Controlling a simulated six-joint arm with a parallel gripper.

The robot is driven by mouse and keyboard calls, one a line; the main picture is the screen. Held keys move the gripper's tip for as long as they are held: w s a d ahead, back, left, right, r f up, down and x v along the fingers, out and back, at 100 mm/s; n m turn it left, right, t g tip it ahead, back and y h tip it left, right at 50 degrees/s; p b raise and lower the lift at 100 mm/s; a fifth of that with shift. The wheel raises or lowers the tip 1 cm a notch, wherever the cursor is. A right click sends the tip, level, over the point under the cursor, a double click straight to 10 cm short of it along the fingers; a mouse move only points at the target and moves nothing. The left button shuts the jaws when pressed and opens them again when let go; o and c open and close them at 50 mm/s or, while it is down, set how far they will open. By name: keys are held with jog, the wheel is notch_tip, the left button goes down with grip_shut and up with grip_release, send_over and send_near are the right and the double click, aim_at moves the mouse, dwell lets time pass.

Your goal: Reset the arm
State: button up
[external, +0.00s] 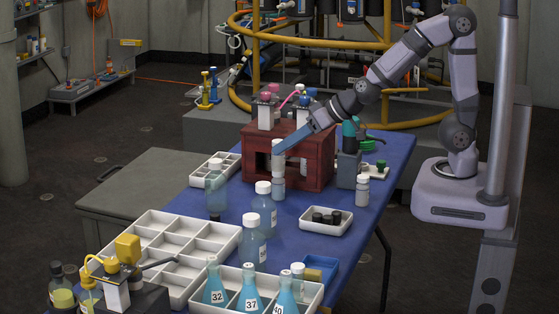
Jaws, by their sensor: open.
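My gripper (285,144) reaches out over the blue table from the right, with its blue fingers pointing down and left. It is open. Its tips are in front of the dark red wooden rack (315,172), just above a small white-capped bottle (278,183). I cannot tell whether the tips touch the bottle or the rack. My arm is stretched out from its base at the right, bent high at the elbow.
A white tray with black caps (343,226) sits right of larger bottles (254,240). An empty compartment tray (160,255) and flasks numbered 32 and 37 (251,290) are in front. Yellow pipes (330,42) run behind the table.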

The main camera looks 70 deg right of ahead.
jog(key=s+d+f+g+p, duration=0.1)
jog(key=s+d+g+p, duration=0.2)
jog(key=s, duration=0.7)
jog(key=s+d+n+g+h+p, duration=0.1)
jog(key=s+d+g+p, duration=0.3)
jog(key=s+d+g, duration=0.3)
jog(key=s, duration=0.4)
jog(key=shift+d+f+p, duration=0.15)
jog(key=shift+f+p, duration=0.15)
jog(key=shift+f, duration=0.05)
